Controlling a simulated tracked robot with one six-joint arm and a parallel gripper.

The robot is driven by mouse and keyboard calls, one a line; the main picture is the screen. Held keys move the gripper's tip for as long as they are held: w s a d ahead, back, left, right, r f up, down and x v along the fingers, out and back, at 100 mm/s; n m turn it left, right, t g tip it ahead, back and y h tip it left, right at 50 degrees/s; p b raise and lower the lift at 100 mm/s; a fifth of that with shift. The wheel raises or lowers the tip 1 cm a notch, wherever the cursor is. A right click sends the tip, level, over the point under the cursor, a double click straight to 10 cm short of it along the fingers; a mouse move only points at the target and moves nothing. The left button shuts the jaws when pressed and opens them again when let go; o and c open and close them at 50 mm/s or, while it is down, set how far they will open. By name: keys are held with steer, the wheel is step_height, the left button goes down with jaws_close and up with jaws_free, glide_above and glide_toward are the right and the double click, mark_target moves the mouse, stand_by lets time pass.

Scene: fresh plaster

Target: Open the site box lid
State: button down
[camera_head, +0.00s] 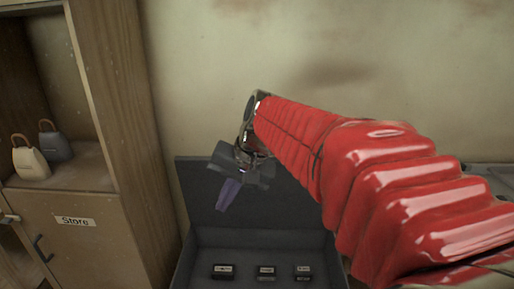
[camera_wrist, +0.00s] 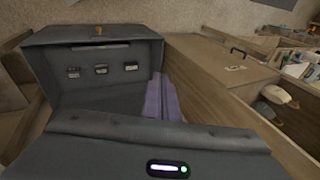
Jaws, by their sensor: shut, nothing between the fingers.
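The dark grey site box (camera_head: 262,238) stands low against the wall in the head view. Its lid (camera_head: 300,190) is up, leaning back at the wall side, and the inside is exposed. The box also shows in the wrist view (camera_wrist: 110,93), with a small orange knob (camera_wrist: 98,31) at its far edge. My gripper (camera_head: 228,195) hangs in front of the raised lid, toward its left half. Its purple fingers are shut and empty; they also show in the wrist view (camera_wrist: 160,97). I cannot tell whether they touch the lid.
Small black labelled items (camera_head: 266,271) lie in the box. A wooden cabinet (camera_head: 75,240) marked "Store" stands to the left, with two bags (camera_head: 30,158) on its shelf. My red-sleeved arm covers the right of the head view. The plaster wall behind is bare.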

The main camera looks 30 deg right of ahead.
steer(key=s+a+f+n+h, duration=0.1)
steer(key=s+f+n, duration=0.2)
steer(key=s, duration=0.5)
steer(key=s+a+f+n+t+h, duration=0.1)
steer(key=s+a+f+n+h, duration=0.1)
steer(key=s, duration=0.6)
steer(key=shift+s+f+n+t, duration=0.2)
steer(key=shift+f+n+t, duration=0.1)
steer(key=shift+f+n, duration=0.55)
steer(key=shift+a+r, duration=0.1)
steer(key=shift+r, duration=0.05)
